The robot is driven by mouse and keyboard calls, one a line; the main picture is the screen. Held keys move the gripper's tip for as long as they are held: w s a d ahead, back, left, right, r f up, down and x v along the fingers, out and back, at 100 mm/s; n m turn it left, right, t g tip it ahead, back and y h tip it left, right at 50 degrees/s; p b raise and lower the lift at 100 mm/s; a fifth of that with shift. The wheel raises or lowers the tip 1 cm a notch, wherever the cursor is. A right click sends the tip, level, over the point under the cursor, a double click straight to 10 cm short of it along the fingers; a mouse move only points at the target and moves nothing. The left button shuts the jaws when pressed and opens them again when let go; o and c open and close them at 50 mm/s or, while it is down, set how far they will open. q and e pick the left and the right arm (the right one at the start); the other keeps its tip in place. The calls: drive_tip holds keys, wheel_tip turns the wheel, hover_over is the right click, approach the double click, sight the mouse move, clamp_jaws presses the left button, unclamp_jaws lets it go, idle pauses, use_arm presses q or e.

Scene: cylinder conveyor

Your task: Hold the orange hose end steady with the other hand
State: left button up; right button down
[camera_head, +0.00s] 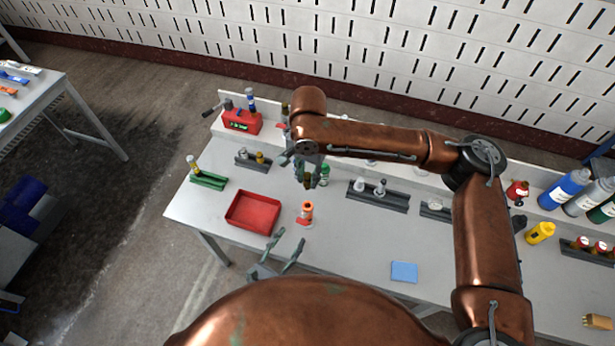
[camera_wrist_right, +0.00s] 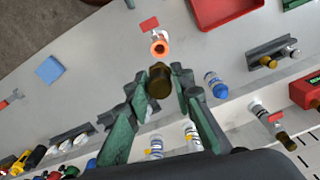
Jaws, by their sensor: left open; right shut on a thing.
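The orange hose end (camera_head: 306,211) stands on the grey table, right of the red tray; it also shows in the right wrist view (camera_wrist_right: 159,46). My right gripper (camera_head: 308,178) is above and behind it, shut on a dark brass fitting (camera_wrist_right: 159,82). The fitting is apart from the hose end. My left gripper (camera_head: 289,240) is open and empty, in front and to the left of the hose end, not touching it.
The red tray (camera_head: 253,212) lies left of the hose end. A blue pad (camera_head: 404,271) lies at the front right. Grey racks (camera_head: 378,201) with fittings and a green holder (camera_head: 208,180) stand on the table. Bare table (camera_head: 345,240) lies right of the hose end.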

sight(308, 175)
drive_tip(key=shift+r+p, duration=1.55)
drive_tip(key=shift+p, duration=0.35)
drive_tip(key=shift+f, duration=0.1)
